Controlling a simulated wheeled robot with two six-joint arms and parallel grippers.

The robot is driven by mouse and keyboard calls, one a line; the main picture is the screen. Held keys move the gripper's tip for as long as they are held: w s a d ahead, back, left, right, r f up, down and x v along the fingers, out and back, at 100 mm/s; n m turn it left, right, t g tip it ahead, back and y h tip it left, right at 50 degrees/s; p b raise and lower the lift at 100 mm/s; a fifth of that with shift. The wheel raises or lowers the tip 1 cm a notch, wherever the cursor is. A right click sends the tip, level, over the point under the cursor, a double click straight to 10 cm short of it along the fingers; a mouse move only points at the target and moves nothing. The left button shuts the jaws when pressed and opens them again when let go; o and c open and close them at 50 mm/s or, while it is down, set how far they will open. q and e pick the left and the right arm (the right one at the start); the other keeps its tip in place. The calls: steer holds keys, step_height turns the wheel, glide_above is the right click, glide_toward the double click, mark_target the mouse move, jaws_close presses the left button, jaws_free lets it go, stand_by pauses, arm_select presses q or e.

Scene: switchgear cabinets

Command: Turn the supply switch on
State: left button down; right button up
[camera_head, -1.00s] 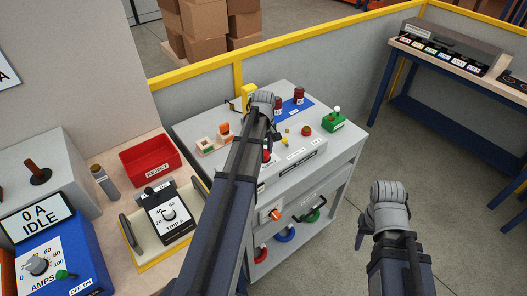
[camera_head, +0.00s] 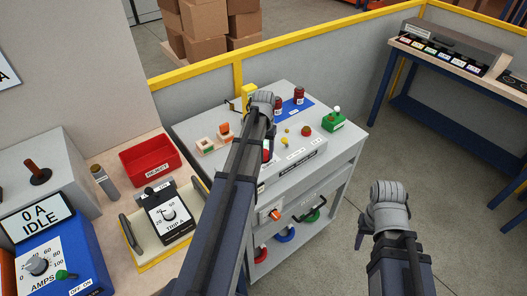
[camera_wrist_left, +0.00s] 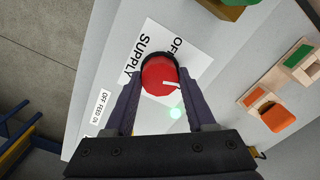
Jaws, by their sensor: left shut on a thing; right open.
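The supply switch (camera_wrist_left: 158,74) is a round red knob with a white mark, in the left wrist view. It sits on a white plate (camera_wrist_left: 190,44) lettered SUPPLY and OFF; the rest of the lettering is hidden. My left gripper (camera_wrist_left: 160,92) is shut on the knob, one finger on each side. The white mark points to the right in that view. In the head view my left arm reaches over the grey cabinet and mostly hides the switch. My right gripper (camera_head: 362,230) hangs over the floor right of the cabinet, open and empty.
The grey cabinet (camera_head: 345,150) carries a green block (camera_head: 333,122), dark red cylinders and small lamps. Orange and green rocker switches (camera_wrist_left: 275,116) lie beside the plate. A bench at left holds a red tray (camera_head: 150,156) and a TRIP A dial box (camera_head: 170,212).

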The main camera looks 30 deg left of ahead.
mark_target(264, 153)
arm_select(q)
steer(key=shift+m, duration=1.9)
steer(key=shift+c, duration=1.2)
jaws_free()
steer(key=shift+r, duration=0.15)
step_height(264, 153, up, 8)
steer(key=p, duration=0.8)
steer(key=shift+f, duration=0.2)
steer(key=shift+d, duration=0.1)
